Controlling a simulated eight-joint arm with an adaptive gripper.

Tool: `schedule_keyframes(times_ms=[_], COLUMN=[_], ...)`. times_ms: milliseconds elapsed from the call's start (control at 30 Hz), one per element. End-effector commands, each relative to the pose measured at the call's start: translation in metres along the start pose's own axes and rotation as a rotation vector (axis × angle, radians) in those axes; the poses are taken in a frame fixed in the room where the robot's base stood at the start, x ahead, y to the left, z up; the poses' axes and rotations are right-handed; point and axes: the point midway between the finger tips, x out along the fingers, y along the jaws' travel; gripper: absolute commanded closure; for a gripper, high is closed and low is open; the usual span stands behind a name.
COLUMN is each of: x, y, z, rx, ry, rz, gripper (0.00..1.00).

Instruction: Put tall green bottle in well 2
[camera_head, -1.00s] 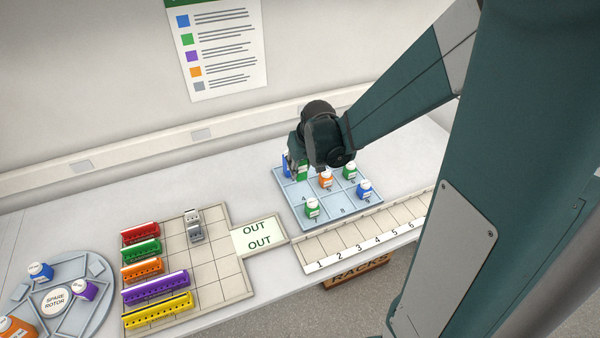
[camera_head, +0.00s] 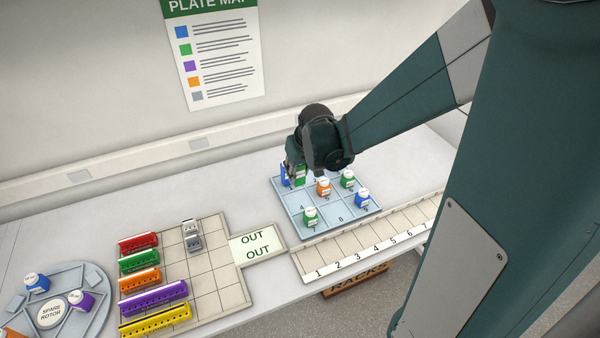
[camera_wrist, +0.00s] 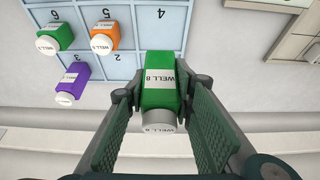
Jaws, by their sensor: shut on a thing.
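In the head view the held bottle (camera_head: 300,175) shows partly below my gripper (camera_head: 297,165), over the back-left part of the pale blue numbered tray (camera_head: 327,221). Its height above the tray is hard to tell. The figure 2 of well 2 (camera_wrist: 118,57) shows in the wrist view beside the held bottle, and no bottle stands on that visible part.
A blue bottle (camera_head: 286,177) is close left of the held bottle. A purple bottle (camera_wrist: 71,83) is by well 3, orange (camera_head: 323,187) in 5, green (camera_head: 347,180) in 6, another green (camera_head: 310,217) in 7, blue (camera_head: 362,199) in 9. A numbered rack strip (camera_head: 360,250) lies in front.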

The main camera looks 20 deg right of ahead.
Motion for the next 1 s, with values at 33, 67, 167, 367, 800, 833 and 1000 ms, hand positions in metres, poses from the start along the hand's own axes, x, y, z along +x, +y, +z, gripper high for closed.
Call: schedule_keyframes(times_ms=[33, 67, 167, 367, 800, 833, 1000], x=[0.0, 0.0, 0.002, 0.007, 0.029, 0.03, 0.035], y=[0.001, 0.002, 0.006, 0.023, 0.085, 0.088, 0.101], z=[-0.001, -0.002, -0.007, -0.027, -0.083, -0.086, -0.095], rx=[0.0, 0.001, 0.002, 0.002, 0.005, 0.005, 0.004], ry=[0.0, 0.0, 0.0, 0.0, -0.001, 0.0, 0.0], rz=[0.0, 0.0, 0.0, 0.0, 0.0, 0.0, 0.0], gripper=[0.87, 0.87, 0.87, 0.87, 0.87, 0.87, 0.87])
